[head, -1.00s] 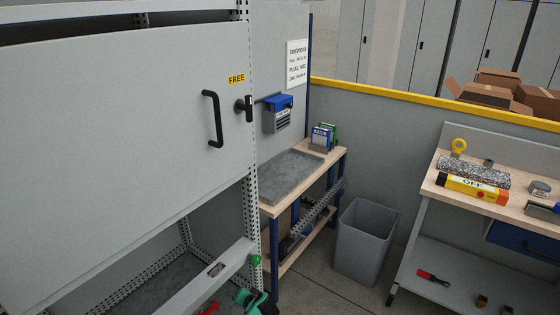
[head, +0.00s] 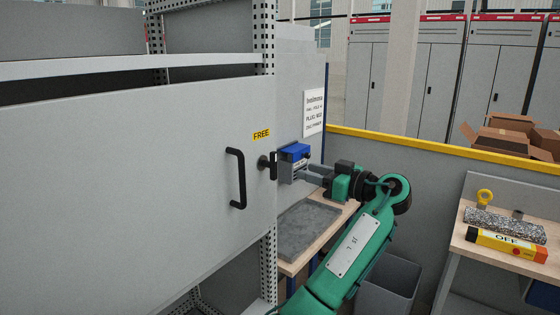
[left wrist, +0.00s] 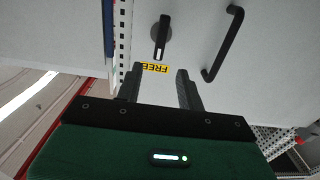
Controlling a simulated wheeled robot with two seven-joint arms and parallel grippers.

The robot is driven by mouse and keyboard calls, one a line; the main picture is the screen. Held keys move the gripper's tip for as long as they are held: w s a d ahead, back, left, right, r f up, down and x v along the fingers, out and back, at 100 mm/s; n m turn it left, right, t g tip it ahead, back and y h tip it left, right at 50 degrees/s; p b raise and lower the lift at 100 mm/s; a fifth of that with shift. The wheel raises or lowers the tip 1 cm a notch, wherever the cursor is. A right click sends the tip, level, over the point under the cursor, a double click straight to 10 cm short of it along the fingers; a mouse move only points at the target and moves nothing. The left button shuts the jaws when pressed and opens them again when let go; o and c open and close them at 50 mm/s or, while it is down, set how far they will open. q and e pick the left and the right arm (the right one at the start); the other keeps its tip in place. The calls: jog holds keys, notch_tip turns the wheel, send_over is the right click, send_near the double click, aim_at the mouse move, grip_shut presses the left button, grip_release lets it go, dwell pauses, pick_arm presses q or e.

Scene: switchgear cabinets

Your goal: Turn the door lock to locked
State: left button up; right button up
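The door lock is a small black turn lever (head: 272,165) on a round base at the right edge of the grey cabinet door (head: 120,190). The lever stands upright. A yellow FREE label (head: 261,134) sits above it. My left gripper (head: 303,173) is right of the lever, pointing at it, apart from it and empty. In the left wrist view the two fingers (left wrist: 158,80) are spread, with the FREE label (left wrist: 153,68) showing between them and the lock lever (left wrist: 161,38) beyond the fingertips. My right gripper is not in view.
A black door handle (head: 237,178) is left of the lock. A blue and grey box (head: 294,153) on the side panel is close behind my left fingers. A workbench (head: 505,240) and a grey bin (head: 388,285) stand at the right.

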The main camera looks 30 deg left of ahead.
aim_at(276, 163)
pick_arm(q)
jog(key=a+p, duration=0.1)
jog(key=a, duration=0.2)
jog(key=a+p, duration=0.1)
jog(key=a, duration=0.3)
jog(key=w+a+p, duration=0.1)
jog(key=a, duration=0.3)
jog(key=shift+a+r+p, duration=0.1)
jog(key=shift+p, duration=0.25)
jog(key=shift+a, duration=0.45)
grip_shut()
